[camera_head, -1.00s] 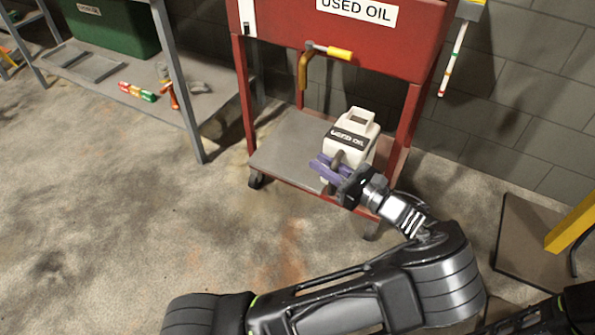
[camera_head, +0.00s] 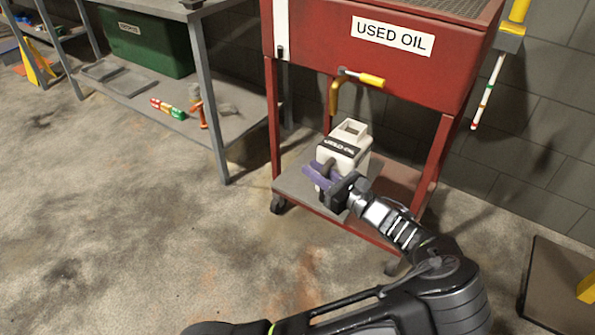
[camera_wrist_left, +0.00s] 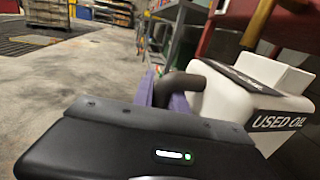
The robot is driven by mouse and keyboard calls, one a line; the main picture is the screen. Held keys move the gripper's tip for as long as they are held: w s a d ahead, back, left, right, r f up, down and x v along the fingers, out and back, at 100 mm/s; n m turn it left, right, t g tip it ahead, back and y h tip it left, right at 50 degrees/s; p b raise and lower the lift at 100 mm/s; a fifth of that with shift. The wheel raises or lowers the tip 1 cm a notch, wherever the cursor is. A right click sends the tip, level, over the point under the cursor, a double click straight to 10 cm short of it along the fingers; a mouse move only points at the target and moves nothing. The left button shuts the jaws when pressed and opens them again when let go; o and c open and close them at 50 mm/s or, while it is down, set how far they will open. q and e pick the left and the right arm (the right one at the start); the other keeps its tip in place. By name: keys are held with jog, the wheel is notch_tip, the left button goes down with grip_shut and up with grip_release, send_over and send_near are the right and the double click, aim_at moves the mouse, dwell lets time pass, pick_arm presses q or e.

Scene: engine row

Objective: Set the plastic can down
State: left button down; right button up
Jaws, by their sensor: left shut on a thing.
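The plastic can (camera_head: 350,159) is white with a "USED OIL" label and a dark handle. My left gripper (camera_head: 319,176), with purple fingers, is shut on it at the handle side. The can appears over the grey lower shelf (camera_head: 297,184) of the red used-oil stand (camera_head: 340,52). I cannot tell whether its base touches the shelf, because the gripper and arm hide part of it. In the left wrist view the can (camera_wrist_left: 226,103) looks tilted, with its dark handle (camera_wrist_left: 184,82) close to the purple finger. My right gripper is out of view.
A yellow-handled valve (camera_head: 361,79) hangs above the can. The stand's red legs (camera_head: 437,160) flank the shelf. At left, a grey workbench (camera_head: 215,120) holds a green box (camera_head: 150,45) and small tools.

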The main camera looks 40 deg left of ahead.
pick_arm(q)
jog(key=a, duration=0.3)
jog(key=w+a, duration=0.1)
jog(key=a, duration=0.1)
jog(key=shift+a+b, duration=0.35)
jog(key=shift+b, duration=0.05)
jog(key=shift+a, duration=0.1)
jog(key=f+b, duration=0.1)
jog(key=a+f+b, duration=0.1)
jog(key=f, duration=0.1)
jog(key=shift+w+f, duration=0.1)
jog(key=shift+f, duration=0.1)
jog(key=c, duration=1.3)
grip_release()
jog(key=shift+f, duration=0.1)
jog(key=shift+c, duration=0.2)
